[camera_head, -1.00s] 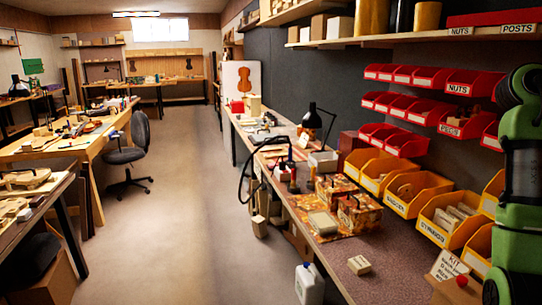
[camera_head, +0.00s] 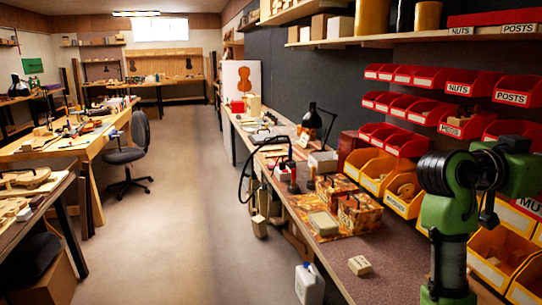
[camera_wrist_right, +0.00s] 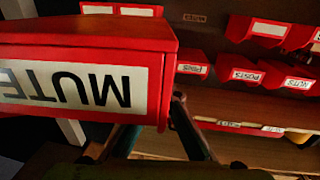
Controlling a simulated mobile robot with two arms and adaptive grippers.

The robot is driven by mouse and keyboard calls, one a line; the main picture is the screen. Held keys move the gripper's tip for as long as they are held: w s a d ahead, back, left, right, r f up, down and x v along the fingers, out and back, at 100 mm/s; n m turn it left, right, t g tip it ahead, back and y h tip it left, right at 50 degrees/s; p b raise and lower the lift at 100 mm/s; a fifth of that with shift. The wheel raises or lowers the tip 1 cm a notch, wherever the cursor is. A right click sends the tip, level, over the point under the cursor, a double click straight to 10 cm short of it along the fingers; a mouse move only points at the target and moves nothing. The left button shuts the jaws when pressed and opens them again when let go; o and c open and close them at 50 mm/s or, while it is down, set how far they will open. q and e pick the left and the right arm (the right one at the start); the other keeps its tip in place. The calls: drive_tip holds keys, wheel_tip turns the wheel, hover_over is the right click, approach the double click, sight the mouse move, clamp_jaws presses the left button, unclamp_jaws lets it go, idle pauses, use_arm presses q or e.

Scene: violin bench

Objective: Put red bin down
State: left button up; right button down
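A red bin (camera_wrist_right: 85,45) with a white label reading MUTE fills the upper left of the right wrist view, with the label upside down. My right gripper (camera_wrist_right: 148,120) shows two dark fingers at the bin's lower right edge. They appear closed on its wall, though the contact is partly hidden. The bin is close to the camera, with shelves behind it. My left gripper is not in view.
Several red bins (camera_head: 512,91) line the wall, with yellow bins (camera_head: 363,165) below them on the bench (camera_head: 335,262). Patterned boxes (camera_head: 359,213) and a small light block (camera_head: 360,265) stand on the bench. A bare bench strip lies around the block.

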drive_tip(key=a+f+n+t+y, duration=0.5)
drive_tip(key=a+f, duration=0.3)
drive_tip(key=f, duration=0.3)
drive_tip(key=a+f+n+t+y, duration=0.45)
drive_tip(key=a+f+t, duration=0.35)
drive_tip(key=f, duration=0.2)
drive_tip(key=s+a+f+n+t+y, duration=0.2)
drive_tip(key=s+a+f+n+y, duration=0.4)
drive_tip(key=s+a+f, duration=0.7)
drive_tip(key=shift+s+a+f+n+y, duration=0.35)
drive_tip(key=shift+s+a+y, duration=0.1)
drive_tip(key=shift+a+y, duration=0.75)
drive_tip(key=shift+a, duration=0.1)
